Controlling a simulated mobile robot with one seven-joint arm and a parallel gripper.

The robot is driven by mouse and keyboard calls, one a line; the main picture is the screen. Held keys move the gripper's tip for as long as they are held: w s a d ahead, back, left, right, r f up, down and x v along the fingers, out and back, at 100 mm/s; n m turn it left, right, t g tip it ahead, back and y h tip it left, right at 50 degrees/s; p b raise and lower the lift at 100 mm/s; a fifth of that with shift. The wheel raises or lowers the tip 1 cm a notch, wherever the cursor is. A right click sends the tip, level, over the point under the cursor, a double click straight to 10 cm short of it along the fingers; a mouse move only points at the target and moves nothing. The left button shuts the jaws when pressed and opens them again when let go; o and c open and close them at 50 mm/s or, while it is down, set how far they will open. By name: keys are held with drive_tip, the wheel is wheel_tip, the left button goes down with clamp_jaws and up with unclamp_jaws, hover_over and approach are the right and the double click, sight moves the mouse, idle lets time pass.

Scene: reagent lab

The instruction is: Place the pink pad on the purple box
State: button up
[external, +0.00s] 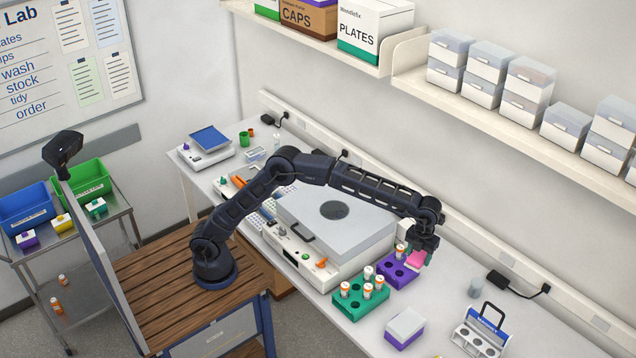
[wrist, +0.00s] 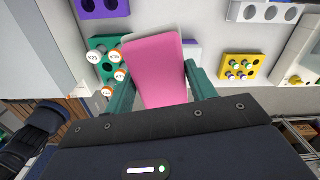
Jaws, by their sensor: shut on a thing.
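The pink pad (external: 417,258) is held by my gripper (external: 424,246) above the bench, over the right side of the purple rack. In the wrist view the pink pad (wrist: 155,55) fills the space between the two green fingers of my gripper (wrist: 160,76). The purple box (external: 405,328), with a pale top and purple lower sides, stands on the bench near the front edge, below and apart from the pad. In the wrist view a pale and purple piece (wrist: 192,49), probably that box, shows beside the pad; the rest is hidden.
A purple rack (external: 385,275) and a green rack (external: 352,311) with orange-white vials stand left of the purple box. A large grey-lidded machine (external: 310,222) lies under my arm.

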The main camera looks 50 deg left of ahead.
drive_tip(key=r+m, duration=0.1)
drive_tip(key=m, duration=0.1)
hover_over(405, 320)
wheel_tip(405, 320, down, 20)
drive_tip(key=shift+d, duration=0.1)
idle(0.3)
drive_tip(key=shift+f, duration=0.1)
drive_tip(key=o, duration=1)
